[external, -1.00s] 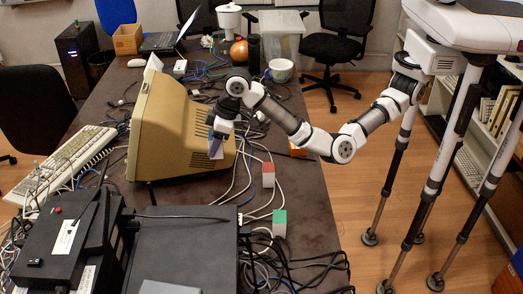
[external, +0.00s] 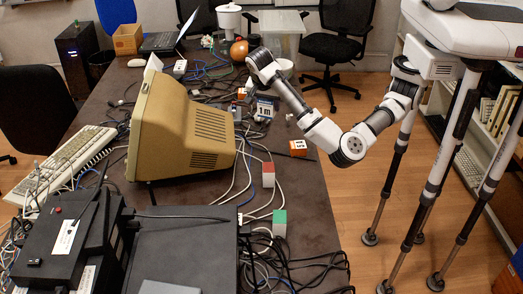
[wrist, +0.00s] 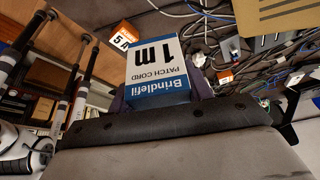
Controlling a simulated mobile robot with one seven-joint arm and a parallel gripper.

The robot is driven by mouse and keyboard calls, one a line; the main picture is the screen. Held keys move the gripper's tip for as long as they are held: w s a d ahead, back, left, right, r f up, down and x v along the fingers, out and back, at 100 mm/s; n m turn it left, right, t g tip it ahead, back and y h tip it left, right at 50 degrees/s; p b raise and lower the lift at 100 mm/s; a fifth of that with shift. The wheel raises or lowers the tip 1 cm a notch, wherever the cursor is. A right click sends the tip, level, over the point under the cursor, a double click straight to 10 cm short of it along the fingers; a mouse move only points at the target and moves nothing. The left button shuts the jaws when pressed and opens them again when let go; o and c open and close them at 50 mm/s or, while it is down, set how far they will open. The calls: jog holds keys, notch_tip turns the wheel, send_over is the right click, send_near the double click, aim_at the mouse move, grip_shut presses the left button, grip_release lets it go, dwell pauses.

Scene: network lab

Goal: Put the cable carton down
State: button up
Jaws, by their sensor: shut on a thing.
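The cable carton (wrist: 158,72) is a white and blue box printed "Brindlefil PATCH CORD 1 m". In the wrist view it sits between the fingers of my gripper (wrist: 160,98), which is shut on it. In the external view the carton (external: 264,108) shows small under my gripper (external: 264,92), over the right part of the dark table (external: 300,205), behind and right of the beige monitor. I cannot tell whether its bottom touches the table.
The beige monitor (external: 180,125) stands left of my gripper. An orange and white "5 A" box (external: 298,148) lies near the table's right edge. Loose cables (external: 235,165) cover much of the middle.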

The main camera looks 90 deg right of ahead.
notch_tip(320, 180, down, 20)
jog(key=shift+s+r+p, duration=0.1)
jog(key=shift+r+p, duration=0.05)
jog(key=shift+p, duration=0.55)
jog(key=o, duration=1.1)
jog(key=shift+c, duration=0.2)
jog(key=b+v, duration=0.2)
jog(key=v, duration=1)
